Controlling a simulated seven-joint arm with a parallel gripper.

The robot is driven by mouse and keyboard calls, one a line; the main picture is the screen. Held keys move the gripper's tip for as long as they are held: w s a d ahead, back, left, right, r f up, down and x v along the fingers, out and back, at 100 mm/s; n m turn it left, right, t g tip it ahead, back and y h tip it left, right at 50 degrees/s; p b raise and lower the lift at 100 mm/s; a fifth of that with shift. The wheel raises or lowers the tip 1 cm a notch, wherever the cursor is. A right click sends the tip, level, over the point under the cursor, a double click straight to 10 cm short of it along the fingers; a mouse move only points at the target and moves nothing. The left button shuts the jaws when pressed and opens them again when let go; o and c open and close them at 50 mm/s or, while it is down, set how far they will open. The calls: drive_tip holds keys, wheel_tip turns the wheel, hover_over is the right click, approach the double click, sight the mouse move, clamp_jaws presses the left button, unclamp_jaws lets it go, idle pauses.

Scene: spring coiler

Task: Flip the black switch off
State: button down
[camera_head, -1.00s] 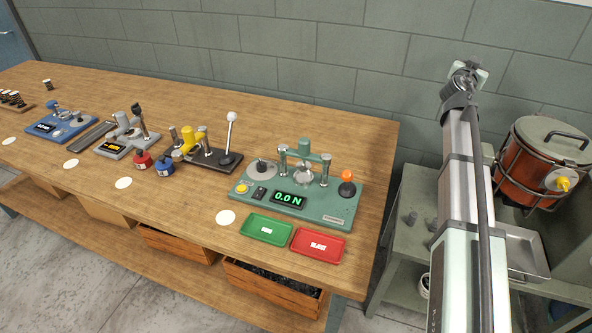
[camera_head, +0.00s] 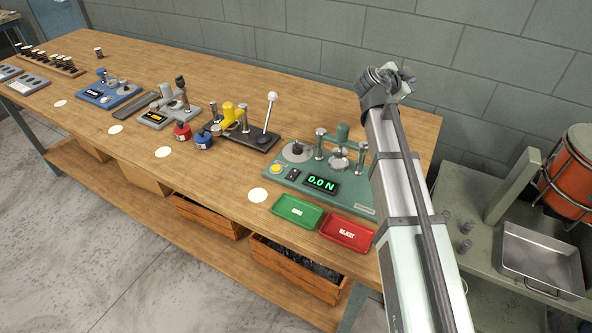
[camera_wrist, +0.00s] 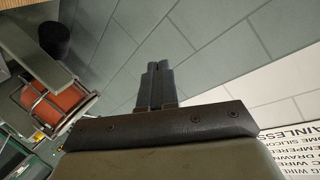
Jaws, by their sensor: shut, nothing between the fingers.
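A small black switch (camera_head: 291,175) sits on the front left of the green force tester (camera_head: 272,184), between a yellow button (camera_head: 276,169) and the display reading 0.0 N (camera_head: 321,183). Its rocker position is too small to tell. My gripper (camera_head: 407,77) is raised at the far end of my arm, well away from the switch. In the wrist view the gripper's dark fingers (camera_wrist: 155,84) are together and empty, with a grey wall behind. My arm hides the tester's right end.
A green tray (camera_head: 297,211) and a red REJECT tray (camera_head: 346,233) lie before the tester. A black lever press (camera_head: 262,139) with a white knob and red and blue pots stand to its left. A side stand with a metal pan (camera_head: 540,262) is at right.

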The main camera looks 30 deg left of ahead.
drive_tip(key=s+a+f+m+g, duration=0.1)
drive_tip(key=s+a+f, duration=0.1)
drive_tip(key=s+a, duration=0.5)
drive_tip(key=s+a+f+m+g, duration=0.1)
drive_tip(key=s+a+f, duration=0.2)
drive_tip(key=s+a, duration=0.4)
drive_tip(key=m+g, duration=0.2)
hover_over(292, 174)
drive_tip(key=s, duration=0.1)
wheel_tip(292, 174, down, 3)
drive_tip(key=shift+f+y, duration=0.1)
drive_tip(key=shift+y, duration=0.3)
drive_tip(key=shift+f, duration=0.15)
drive_tip(key=shift+w+f, duration=0.2)
drive_tip(key=shift+f, duration=1.2)
drive_tip(key=shift+w+f, duration=0.15)
drive_tip(key=shift+f, duration=1.3)
drive_tip(key=shift+w+f, duration=0.2)
drive_tip(key=shift+f, duration=1.2)
drive_tip(key=shift+w+f, duration=0.1)
drive_tip(key=shift+f, duration=0.6)
drive_tip(key=shift+r, duration=0.15)
drive_tip(key=shift+r, duration=0.6)
drive_tip(key=shift+s+r, duration=0.2)
drive_tip(key=shift+r, duration=1.05)
drive_tip(key=shift+s+r, duration=0.2)
drive_tip(key=shift+r, duration=1.05)
